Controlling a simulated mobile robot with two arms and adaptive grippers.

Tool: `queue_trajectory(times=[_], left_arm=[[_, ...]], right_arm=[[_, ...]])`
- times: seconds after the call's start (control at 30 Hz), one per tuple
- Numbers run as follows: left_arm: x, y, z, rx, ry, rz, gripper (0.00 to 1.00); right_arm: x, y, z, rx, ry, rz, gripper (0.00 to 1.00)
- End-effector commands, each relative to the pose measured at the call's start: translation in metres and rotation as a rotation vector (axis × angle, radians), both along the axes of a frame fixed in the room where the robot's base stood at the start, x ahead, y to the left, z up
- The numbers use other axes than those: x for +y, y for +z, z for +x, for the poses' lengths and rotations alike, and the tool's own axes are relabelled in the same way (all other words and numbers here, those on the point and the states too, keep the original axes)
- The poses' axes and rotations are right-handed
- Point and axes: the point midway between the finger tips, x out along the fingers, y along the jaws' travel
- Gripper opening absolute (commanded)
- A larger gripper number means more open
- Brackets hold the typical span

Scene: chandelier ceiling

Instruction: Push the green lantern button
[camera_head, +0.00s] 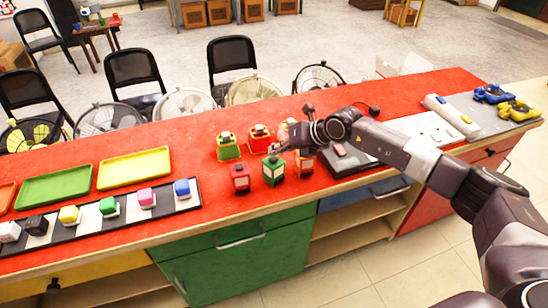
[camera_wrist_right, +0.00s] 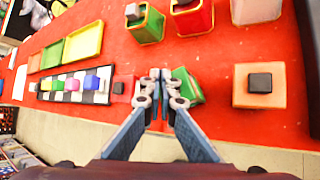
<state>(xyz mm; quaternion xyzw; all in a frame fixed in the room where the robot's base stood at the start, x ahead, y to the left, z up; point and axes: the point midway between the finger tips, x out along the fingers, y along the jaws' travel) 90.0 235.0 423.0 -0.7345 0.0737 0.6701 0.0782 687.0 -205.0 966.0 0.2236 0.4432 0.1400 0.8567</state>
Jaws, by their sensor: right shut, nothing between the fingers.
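The green lantern (camera_head: 273,172) stands in the front row of lanterns on the red counter, between a red lantern (camera_head: 240,178) and an orange-red lantern (camera_head: 304,163). My right gripper (camera_head: 273,149) is shut and empty, with its fingertips pointing down at the top of the green lantern. In the right wrist view the closed fingertips (camera_wrist_right: 160,75) overlap the near-left side of the green lantern (camera_wrist_right: 187,88). They hide its button, so I cannot tell whether they touch it. My left gripper is not in view.
Behind stand a green-based lantern (camera_head: 228,150), a red one (camera_head: 260,138) and a pale one (camera_head: 287,130). A dark device (camera_head: 350,158) lies to the right. A checkered strip with coloured cubes (camera_head: 105,219) and trays (camera_head: 134,168) lie to the left. Counter (camera_head: 215,205) in between is bare.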

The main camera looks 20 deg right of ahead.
Motion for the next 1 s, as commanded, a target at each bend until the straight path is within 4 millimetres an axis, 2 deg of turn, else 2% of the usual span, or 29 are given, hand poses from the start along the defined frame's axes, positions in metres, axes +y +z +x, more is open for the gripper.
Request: queue_trajectory(times=[1.0], left_arm=[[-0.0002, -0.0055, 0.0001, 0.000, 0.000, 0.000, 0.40]], right_arm=[[0.0000, -0.0087, -0.0001, 0.000, 0.000, 0.000, 0.00]])
